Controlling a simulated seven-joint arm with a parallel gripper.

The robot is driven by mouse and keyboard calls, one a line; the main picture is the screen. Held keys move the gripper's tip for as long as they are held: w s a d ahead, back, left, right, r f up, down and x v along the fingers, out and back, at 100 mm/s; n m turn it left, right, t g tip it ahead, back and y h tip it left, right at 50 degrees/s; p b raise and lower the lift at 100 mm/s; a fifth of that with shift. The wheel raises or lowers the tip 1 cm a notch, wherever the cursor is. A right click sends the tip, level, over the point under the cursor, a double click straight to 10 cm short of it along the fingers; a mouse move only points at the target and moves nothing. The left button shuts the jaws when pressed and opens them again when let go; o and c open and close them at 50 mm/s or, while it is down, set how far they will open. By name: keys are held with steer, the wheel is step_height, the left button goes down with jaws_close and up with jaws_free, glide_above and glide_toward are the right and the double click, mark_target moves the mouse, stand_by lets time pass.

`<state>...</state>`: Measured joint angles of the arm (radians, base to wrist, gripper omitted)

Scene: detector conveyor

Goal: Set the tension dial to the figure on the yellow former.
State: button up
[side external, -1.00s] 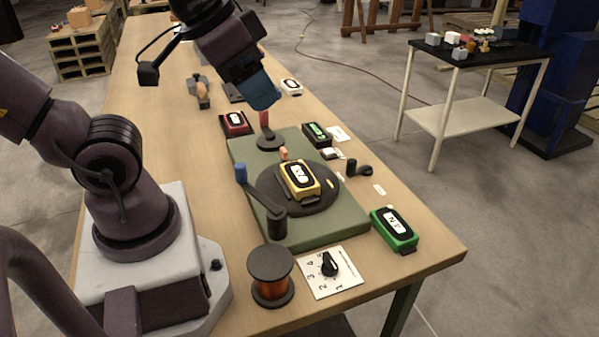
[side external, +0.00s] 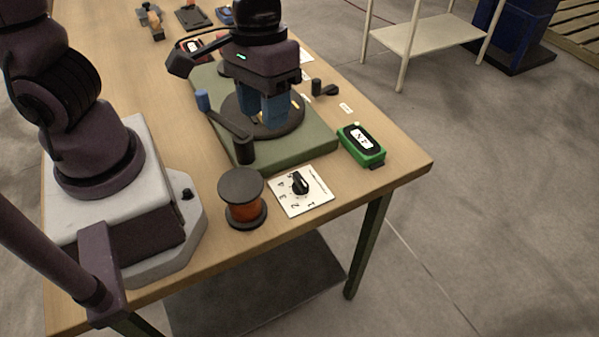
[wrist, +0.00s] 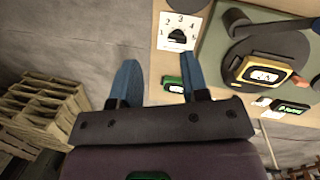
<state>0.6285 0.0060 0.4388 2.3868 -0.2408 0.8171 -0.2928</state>
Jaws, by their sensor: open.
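The tension dial, a black knob (side external: 300,184) on a white card (side external: 318,197) with printed figures, lies near the table's front edge; it also shows in the wrist view (wrist: 178,36). I cannot tell exactly which figure its pointer marks. The yellow former (wrist: 259,73) sits on a dark round plate (wrist: 236,50); its white label shows, but I cannot read its figure. In the side view my gripper largely hides it. My gripper (side external: 263,112) is open, blue fingers pointing down, beyond the dial in the side view. Its fingers (wrist: 158,65) hold nothing in the wrist view.
A copper-coloured spool (side external: 245,209) stands left of the dial card. A green former (side external: 363,147) lies to its right. A small black-headed peg (side external: 317,86) stands behind.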

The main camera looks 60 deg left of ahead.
mark_target(300, 178)
steer(key=w+a+f+n+t+y, duration=0.15)
steer(key=w+f+n, duration=0.6)
steer(key=n, duration=0.75)
steer(key=shift+g, duration=0.25)
steer(key=f, duration=0.8)
steer(key=s+f, duration=0.1)
steer(key=f, duration=0.4)
jaws_close()
